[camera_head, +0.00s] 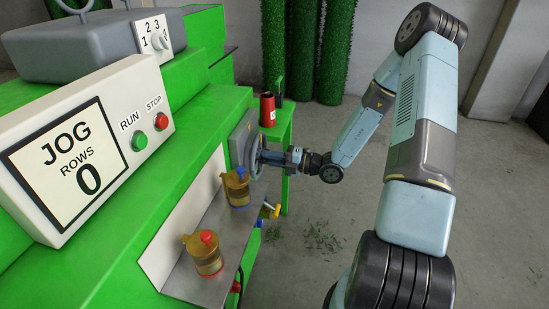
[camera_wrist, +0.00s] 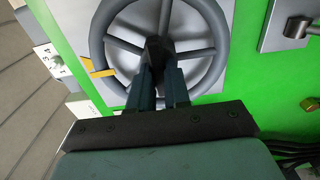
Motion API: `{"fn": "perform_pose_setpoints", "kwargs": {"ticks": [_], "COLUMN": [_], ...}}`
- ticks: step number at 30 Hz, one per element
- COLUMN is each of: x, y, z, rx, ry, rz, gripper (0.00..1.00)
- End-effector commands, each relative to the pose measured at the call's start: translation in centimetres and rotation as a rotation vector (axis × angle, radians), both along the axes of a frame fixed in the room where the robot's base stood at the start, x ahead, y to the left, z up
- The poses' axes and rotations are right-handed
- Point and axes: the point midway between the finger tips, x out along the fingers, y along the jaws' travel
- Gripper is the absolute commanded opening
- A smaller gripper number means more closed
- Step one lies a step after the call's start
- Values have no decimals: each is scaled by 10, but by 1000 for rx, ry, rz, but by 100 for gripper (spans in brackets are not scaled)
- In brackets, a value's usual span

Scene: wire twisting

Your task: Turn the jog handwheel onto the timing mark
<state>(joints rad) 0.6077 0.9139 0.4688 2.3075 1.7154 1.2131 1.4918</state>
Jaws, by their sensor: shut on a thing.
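The jog handwheel (camera_wrist: 222,40) is a grey spoked wheel on a light plate on the green machine's side. In the head view, the handwheel (camera_head: 256,164) shows edge-on and partly hidden. A yellow pointer (camera_wrist: 98,69) sits at the wheel's left rim in the wrist view; I cannot tell whether it is the timing mark. My gripper (camera_wrist: 158,52) is shut on the wheel at its middle, around the hub or a spoke beside it; the fingers hide which. In the head view, my gripper (camera_head: 270,157) reaches the wheel from the right.
The control panel (camera_head: 75,150) reads "JOG ROWS 0", with a green RUN button (camera_head: 139,141) and red STOP button (camera_head: 161,121). Two oilers (camera_head: 208,255) stand on the metal shelf (camera_head: 190,287) near the wheel. A red cup (camera_head: 267,110) is on a green stand behind.

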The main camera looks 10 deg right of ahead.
Motion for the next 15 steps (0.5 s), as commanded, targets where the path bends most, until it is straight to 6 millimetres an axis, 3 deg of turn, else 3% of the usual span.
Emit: {"fn": "perform_pose_setpoints", "kwargs": {"ticks": [13,14,15], "x": [1,1,1], "y": [1,2,2], "z": [-3,-3,-3], "rx": [-5,-5,-5], "ry": [10,10,9], "rz": [1,1,2], "gripper": [0,19,23]}}
